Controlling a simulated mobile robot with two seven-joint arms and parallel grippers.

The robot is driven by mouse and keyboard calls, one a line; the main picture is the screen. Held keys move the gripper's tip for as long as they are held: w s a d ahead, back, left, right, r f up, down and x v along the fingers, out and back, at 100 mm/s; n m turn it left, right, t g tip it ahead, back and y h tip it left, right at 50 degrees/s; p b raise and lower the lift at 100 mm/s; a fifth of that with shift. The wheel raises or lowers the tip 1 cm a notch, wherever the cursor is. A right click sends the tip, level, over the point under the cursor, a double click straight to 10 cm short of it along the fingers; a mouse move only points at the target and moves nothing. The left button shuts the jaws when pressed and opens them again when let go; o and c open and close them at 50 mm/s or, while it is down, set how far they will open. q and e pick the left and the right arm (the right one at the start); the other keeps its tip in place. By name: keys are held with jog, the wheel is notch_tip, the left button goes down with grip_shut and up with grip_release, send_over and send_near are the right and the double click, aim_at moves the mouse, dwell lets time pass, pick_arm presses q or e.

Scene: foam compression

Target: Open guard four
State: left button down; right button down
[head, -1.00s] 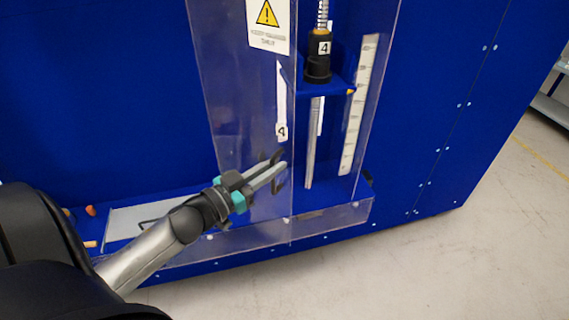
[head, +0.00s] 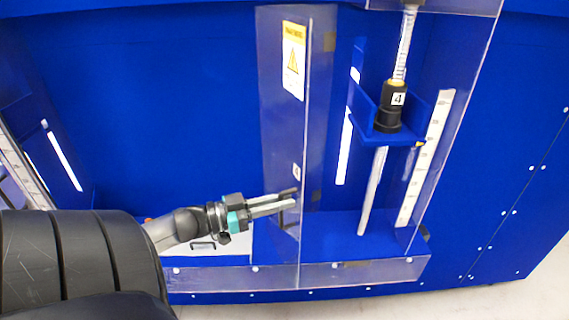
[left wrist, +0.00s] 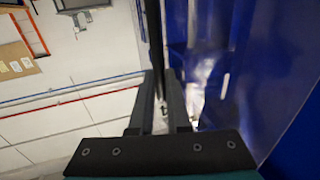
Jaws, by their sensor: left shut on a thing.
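Guard four is a clear panel with a yellow warning label (head: 294,60). In the head view the guard (head: 280,130) stands upright and steeply angled, left of the rod with the black collar marked 4 (head: 390,106). My left gripper (head: 290,199) is at the guard's lower part, its fingers shut on it. In the left wrist view a dark upright bar (left wrist: 154,35) runs between the fingers (left wrist: 160,110); I cannot tell whether it is the handle or the panel's edge. My right gripper is not in view.
A blue bracket (head: 365,120) holds the collar beside a white scale (head: 425,160). A clear sill (head: 375,272) runs along the front of the blue bay. Another bay with a scale (head: 20,165) shows at far left. Floor is free at lower right.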

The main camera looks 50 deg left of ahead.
pick_arm(q)
jog(key=shift+a, duration=0.1)
jog(key=c, duration=1.2)
grip_release()
jog(key=shift+w+f, duration=0.1)
jog(key=shift+o, duration=0.2)
jog(key=b+v, duration=0.1)
jog(key=v, duration=1.4)
jog(key=shift+s, duration=0.2)
